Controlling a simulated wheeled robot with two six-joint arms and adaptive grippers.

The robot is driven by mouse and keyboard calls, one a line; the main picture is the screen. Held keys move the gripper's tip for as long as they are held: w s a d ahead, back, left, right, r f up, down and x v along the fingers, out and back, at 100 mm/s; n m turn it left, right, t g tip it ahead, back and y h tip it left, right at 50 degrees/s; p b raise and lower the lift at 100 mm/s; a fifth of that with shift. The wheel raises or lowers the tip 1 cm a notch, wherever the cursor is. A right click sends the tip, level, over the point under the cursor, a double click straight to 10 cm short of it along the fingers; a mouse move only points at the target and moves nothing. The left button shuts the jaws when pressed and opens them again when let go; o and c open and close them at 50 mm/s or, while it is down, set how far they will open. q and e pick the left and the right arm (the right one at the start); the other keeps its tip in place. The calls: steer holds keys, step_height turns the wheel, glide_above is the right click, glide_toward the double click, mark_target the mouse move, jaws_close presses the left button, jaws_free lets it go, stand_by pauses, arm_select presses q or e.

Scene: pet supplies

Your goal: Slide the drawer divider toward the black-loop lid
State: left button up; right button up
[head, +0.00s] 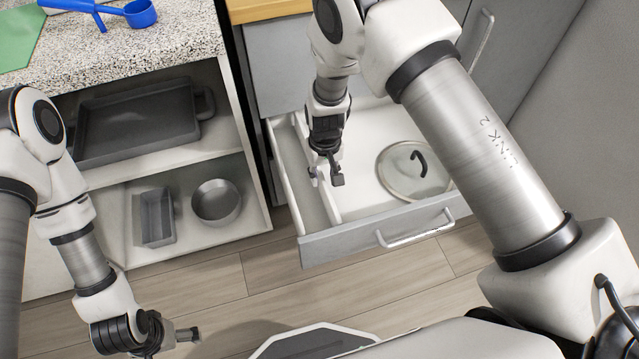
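The drawer (345,240) is pulled out, with a white inside and a grey front. A thin white divider (331,208) stands in it near the left wall, running front to back. The round glass lid with a black loop handle (395,183) lies flat on the drawer floor, right of the divider and apart from it. My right gripper (326,179) points down at the divider's top edge, its fingers apart; whether they touch the divider is unclear. The gripper and arm hide the divider's rear part. My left gripper (193,336) is low at the left, over the floor, away from the drawer.
An open shelf unit stands at the left with a dark roasting pan (135,125), a loaf tin (157,217) and a round tin (216,201). A blue scoop (139,13) lies on its speckled top. Bare wood floor (205,277) lies in front.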

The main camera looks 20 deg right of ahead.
mark_target(325, 191)
steer(key=f, duration=0.2)
steer(key=f+b, duration=0.1)
steer(key=f, duration=0.4)
steer(key=shift+s, duration=0.3)
steer(key=shift+r, duration=0.1)
jaws_close()
